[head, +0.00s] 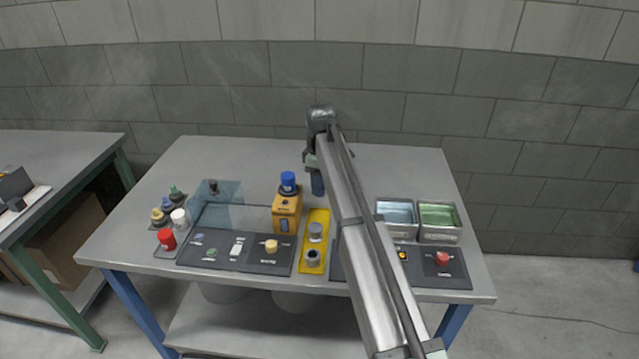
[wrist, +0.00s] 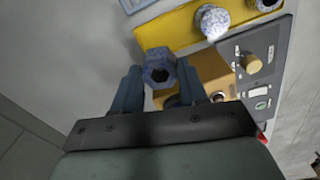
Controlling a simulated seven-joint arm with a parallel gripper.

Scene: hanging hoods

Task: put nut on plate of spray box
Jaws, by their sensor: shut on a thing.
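My gripper (wrist: 160,82) is shut on a speckled blue-grey hexagonal nut (wrist: 159,66) with a dark hole, held between its two blue fingers. A see-through bluish box (head: 233,215), which looks like the spray box, stands on the left of the table behind a dark control panel (head: 220,256). A plate inside it cannot be clearly made out.
An orange box (head: 287,213) with a blue cap stands between the see-through box and my arm. A yellow tray (head: 324,222) holds two grey cylinders. Blue (head: 396,217) and green (head: 438,220) metal trays stand at right. Small bottles (head: 180,218) stand far left. The rear table is clear.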

